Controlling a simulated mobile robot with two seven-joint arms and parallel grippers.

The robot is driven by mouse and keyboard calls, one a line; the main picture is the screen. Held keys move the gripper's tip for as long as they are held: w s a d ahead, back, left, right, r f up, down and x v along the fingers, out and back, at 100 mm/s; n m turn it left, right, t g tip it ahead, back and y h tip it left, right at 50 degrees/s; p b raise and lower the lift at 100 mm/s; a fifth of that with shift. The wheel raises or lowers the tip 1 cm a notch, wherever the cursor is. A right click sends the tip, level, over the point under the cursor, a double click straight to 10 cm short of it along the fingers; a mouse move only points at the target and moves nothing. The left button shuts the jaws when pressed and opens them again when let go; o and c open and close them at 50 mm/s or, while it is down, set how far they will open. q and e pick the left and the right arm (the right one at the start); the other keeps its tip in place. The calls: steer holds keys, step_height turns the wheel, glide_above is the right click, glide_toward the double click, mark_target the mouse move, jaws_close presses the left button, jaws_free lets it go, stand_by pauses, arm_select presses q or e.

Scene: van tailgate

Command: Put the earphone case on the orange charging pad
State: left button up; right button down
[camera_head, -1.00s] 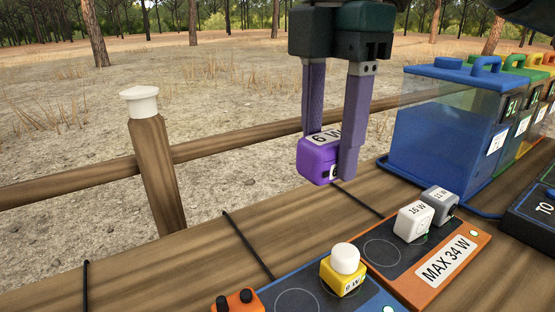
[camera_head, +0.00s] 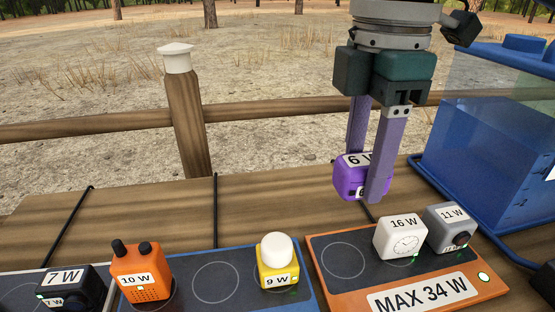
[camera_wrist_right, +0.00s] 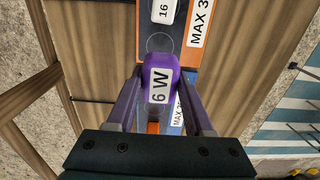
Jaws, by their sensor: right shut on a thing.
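The earphone case is a purple rounded box marked 6 W (camera_head: 350,181). My right gripper (camera_head: 370,190) is shut on it and holds it in the air behind the orange charging pad (camera_head: 320,252). The case also shows in the right wrist view (camera_wrist_right: 158,78), between the two purple fingers. The orange pad is marked MAX 34 W. A white 16 W clock block (camera_head: 400,237) and a grey 11 W block (camera_head: 449,228) stand on its middle and right. The ring at its left end is bare. My left gripper is not in view.
A blue pad (camera_head: 190,270) left of the orange one holds an orange 10 W block (camera_head: 140,272) and a yellow 9 W block with a white top (camera_head: 278,265). A black 7 W block (camera_head: 72,290) stands farther left. A clear blue bin (camera_head: 490,150) stands at right.

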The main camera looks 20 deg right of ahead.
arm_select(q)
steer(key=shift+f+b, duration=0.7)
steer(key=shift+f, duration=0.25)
arm_select(e)
glide_above(344, 259)
step_height(344, 259, down, 8)
steer(key=shift+a+r, duration=0.1)
arm_select(q)
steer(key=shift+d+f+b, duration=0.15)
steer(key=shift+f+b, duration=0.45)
steer(key=shift+b, duration=0.05)
arm_select(e)
step_height(344, 259, down, 5)
steer(key=shift+r, duration=0.15)
steer(key=shift+c, duration=1.4)
jaws_free()
